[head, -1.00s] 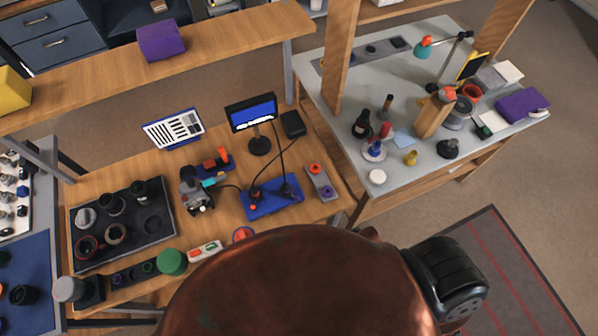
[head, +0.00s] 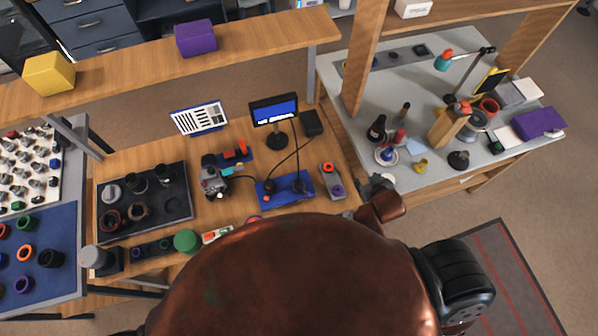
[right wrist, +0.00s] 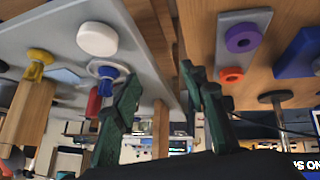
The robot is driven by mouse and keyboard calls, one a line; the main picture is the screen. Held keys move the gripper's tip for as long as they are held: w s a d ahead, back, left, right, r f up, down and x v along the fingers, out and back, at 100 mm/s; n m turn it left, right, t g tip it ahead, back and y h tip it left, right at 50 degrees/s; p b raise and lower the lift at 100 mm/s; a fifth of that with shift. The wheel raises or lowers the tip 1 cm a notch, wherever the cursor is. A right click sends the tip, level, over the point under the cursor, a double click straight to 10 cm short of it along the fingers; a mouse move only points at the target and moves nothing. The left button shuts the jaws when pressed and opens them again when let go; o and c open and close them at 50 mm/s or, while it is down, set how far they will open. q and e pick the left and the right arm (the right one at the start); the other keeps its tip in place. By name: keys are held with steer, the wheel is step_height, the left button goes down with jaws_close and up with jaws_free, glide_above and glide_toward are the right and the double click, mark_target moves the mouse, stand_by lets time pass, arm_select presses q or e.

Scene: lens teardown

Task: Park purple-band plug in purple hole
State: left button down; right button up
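The grey parking plate (head: 332,179) lies on the wooden bench with an orange ring at its far end and a purple ring (head: 337,190) nearer me. In the right wrist view the purple ring (right wrist: 242,38) shows upside down, its hole empty. Left of the plate, a blue base (head: 285,191) carries two dark plugs with cables; the right plug (head: 299,186) is too small to read its band colour. My right gripper (head: 375,184) is just right of the plate, near the bench's right edge. Its dark green fingers (right wrist: 160,85) are apart with nothing between them. My left gripper is out of view.
A small screen on a stand (head: 275,112) and a black box (head: 312,123) stand behind the blue base. The grey side table (head: 400,85) holds bottles, a wooden block and a lamp. My brown arm hides the bench's front right.

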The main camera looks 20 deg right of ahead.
steer(key=w+a+r+n+t, duration=0.1)
steer(key=w+a+r+t, duration=0.15)
steer(key=w+r, duration=0.35)
steer(key=w+a+r+t, duration=0.1)
steer(key=w+r+t, duration=0.2)
steer(key=w+r, duration=0.3)
steer(key=w+a+r+n+t+y, duration=0.25)
steer(key=a+r, duration=0.25)
steer(key=r, duration=0.3)
steer(key=w+a+r+n+t+y, duration=0.25)
steer(key=a+r, duration=0.25)
steer(key=r, duration=0.3)
steer(key=s+a+r+n+g+y, duration=0.25)
steer(key=a+r+n+y, duration=0.25)
steer(key=a+n+y, duration=0.45)
steer(key=s+a+r+n+g+y, duration=0.25)
steer(key=a+r+n+y, duration=0.3)
steer(key=a, duration=0.75)
steer(key=s+a+f+n+g, duration=0.6)
steer(key=s+a+n+g, duration=0.2)
steer(key=a+n+g, duration=0.15)
steer(key=n+g+h+p, duration=0.1)
steer(key=n+g+h, duration=0.15)
steer(key=h, duration=1.55)
glide_above(299, 182)
steer(key=shift+m+g, duration=0.3)
steer(key=shift+g, duration=0.15)
step_height(299, 182, down, 26)
steer(key=shift+r, duration=0.15)
steer(key=shift+f, duration=3.75)
